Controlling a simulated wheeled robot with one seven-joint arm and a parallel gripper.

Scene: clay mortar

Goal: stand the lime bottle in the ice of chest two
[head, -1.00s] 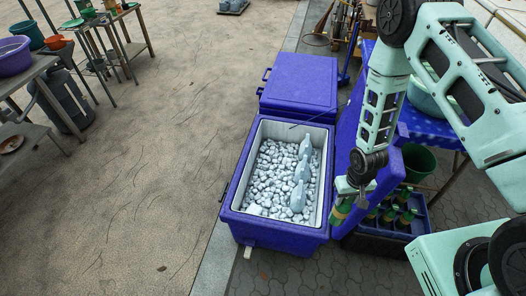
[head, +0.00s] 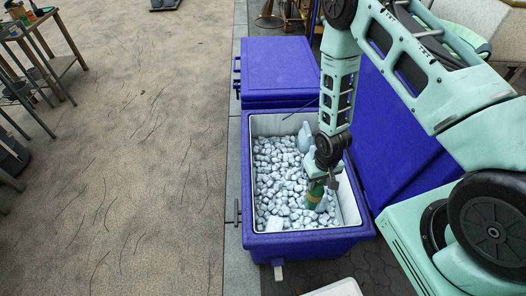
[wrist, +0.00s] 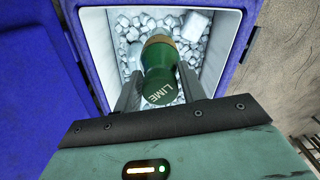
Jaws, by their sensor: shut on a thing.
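My gripper (head: 318,184) is shut on the lime bottle (head: 315,195), a dark green bottle with a tan band. In the wrist view, the lime bottle (wrist: 160,82) shows its LIME lettering between my two fingers. I hold it inside the walls of an open blue chest (head: 300,246) filled with ice (head: 275,180); no number shows on it. The bottle is over the front right part of the ice. I cannot tell whether its far end touches the ice. A pale grey-blue bottle shape (head: 305,138) stands at the back of the ice; my arm hides part of that side.
A closed blue chest (head: 285,68) stands behind the open one. The open chest's raised lid (head: 385,150) stands along its right side, close to my arm. The left part of the ice is clear. Paved floor lies free on the left.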

